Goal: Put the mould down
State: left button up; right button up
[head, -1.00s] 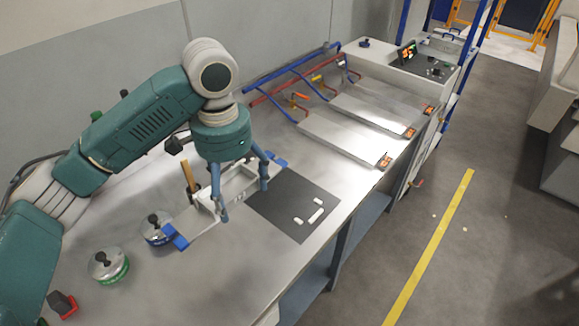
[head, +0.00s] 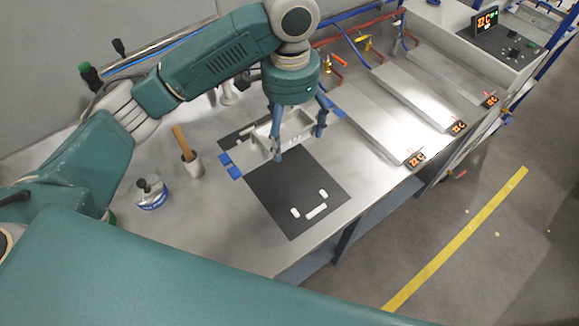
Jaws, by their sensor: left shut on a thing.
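The mould (head: 250,154) is a pale grey, tray-like frame with blue handles at its ends. My left gripper (head: 298,146) is above it, pointing down, and shut on it, with its blue-grey fingers against the mould. The mould is over the back part of a dark mat (head: 298,183) on the bench. I cannot tell whether it touches the mat or hangs just above it. Part of the mould is hidden by the fingers. My right gripper does not show.
White blocks (head: 316,210) mark the mat's front end. A wooden-handled tool stands in a cup (head: 193,167), left of the mould. A blue-labelled tin (head: 151,194) stands further left. Several heating plates (head: 370,118) lie to the right.

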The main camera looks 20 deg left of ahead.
aim_at(289, 145)
pick_arm(q)
notch_tip(289, 145, down, 12)
jog(key=shift+f+p, duration=0.15)
jog(key=shift+p, duration=0.8)
notch_tip(289, 145, down, 4)
jog(key=shift+p, duration=0.3)
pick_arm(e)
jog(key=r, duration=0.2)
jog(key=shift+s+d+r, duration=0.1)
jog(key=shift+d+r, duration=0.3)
pick_arm(q)
jog(key=shift+f, duration=0.1)
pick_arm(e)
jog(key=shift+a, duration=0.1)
pick_arm(q)
jog(key=o, duration=1.6)
jog(key=shift+s+f, duration=0.1)
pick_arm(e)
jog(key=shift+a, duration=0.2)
pick_arm(q)
notch_tip(289, 145, up, 12)
jog(key=b, duration=0.2)
jog(key=shift+b, duration=0.35)
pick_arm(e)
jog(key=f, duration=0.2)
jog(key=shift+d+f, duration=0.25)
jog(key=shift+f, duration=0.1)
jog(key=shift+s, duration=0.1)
